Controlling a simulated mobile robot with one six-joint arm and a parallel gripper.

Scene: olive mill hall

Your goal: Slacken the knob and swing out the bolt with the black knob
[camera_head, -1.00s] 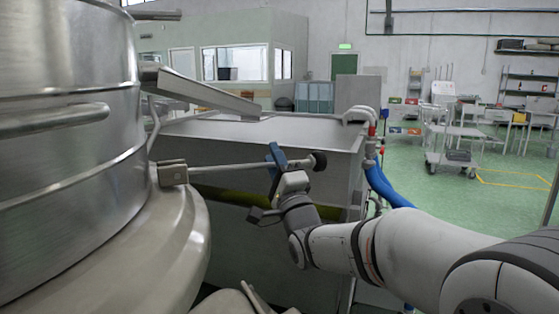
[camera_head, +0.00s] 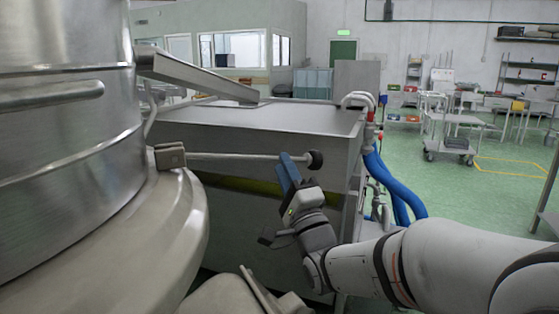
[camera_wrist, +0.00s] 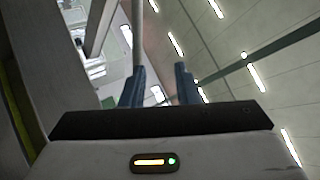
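The bolt (camera_head: 232,157) is a grey rod reaching from a bracket (camera_head: 170,156) on the steel vessel's side. It lies nearly level and points right. The black knob (camera_head: 316,159) is on its free end. My gripper (camera_head: 286,160), with blue fingers, reaches up from below at the rod, just left of the knob. A finger hides part of the rod there. In the wrist view the fingers (camera_wrist: 160,78) stand apart with a visible gap. A pale rod (camera_wrist: 137,35) runs up from near the left fingertip. I cannot tell whether a finger touches the bolt.
The large steel vessel (camera_head: 60,140) with its wide rim fills the left side. A steel tank (camera_head: 270,135) stands behind the bolt. Blue hoses (camera_head: 395,185) hang at its right end. A trolley (camera_head: 450,135) stands on open green floor at the right.

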